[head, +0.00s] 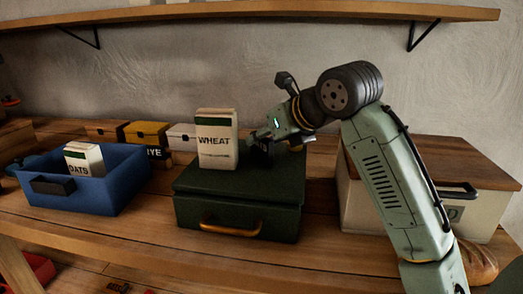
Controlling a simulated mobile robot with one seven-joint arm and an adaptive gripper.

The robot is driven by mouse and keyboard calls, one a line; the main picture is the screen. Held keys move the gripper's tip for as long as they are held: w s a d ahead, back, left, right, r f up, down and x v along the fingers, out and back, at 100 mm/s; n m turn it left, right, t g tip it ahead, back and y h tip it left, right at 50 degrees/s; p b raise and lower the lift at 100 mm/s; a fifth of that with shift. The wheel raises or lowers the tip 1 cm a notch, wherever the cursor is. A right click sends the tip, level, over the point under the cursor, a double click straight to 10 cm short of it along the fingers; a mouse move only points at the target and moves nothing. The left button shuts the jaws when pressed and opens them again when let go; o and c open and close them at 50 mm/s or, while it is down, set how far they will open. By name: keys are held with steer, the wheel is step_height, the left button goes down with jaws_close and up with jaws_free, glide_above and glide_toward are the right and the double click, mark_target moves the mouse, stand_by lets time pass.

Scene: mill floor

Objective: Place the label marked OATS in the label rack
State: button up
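A white packet or card with a dark top band, lettered OATS with its first letter partly cut off (85,158), stands tilted in the open blue bin (95,200) at the left. A similar upright white one marked WHEAT (217,150) stands on the green case (237,205) in the middle. My gripper (262,142) is just right of the WHEAT one, above the case top. Its fingers are small and dark here, and I cannot tell whether they are open or touch anything. I cannot make out a label rack for certain.
Behind stand a brown box (105,131), a yellow box (146,134) with a dark label ending in YE, and a white box (182,136). A pale chest with a wooden lid (450,165) and a loaf (478,262) are at the right. A shelf (250,10) hangs above.

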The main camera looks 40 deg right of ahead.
steer(key=shift+w+f, duration=0.1)
steer(key=shift+c, duration=0.2)
jaws_close()
stand_by(0.4)
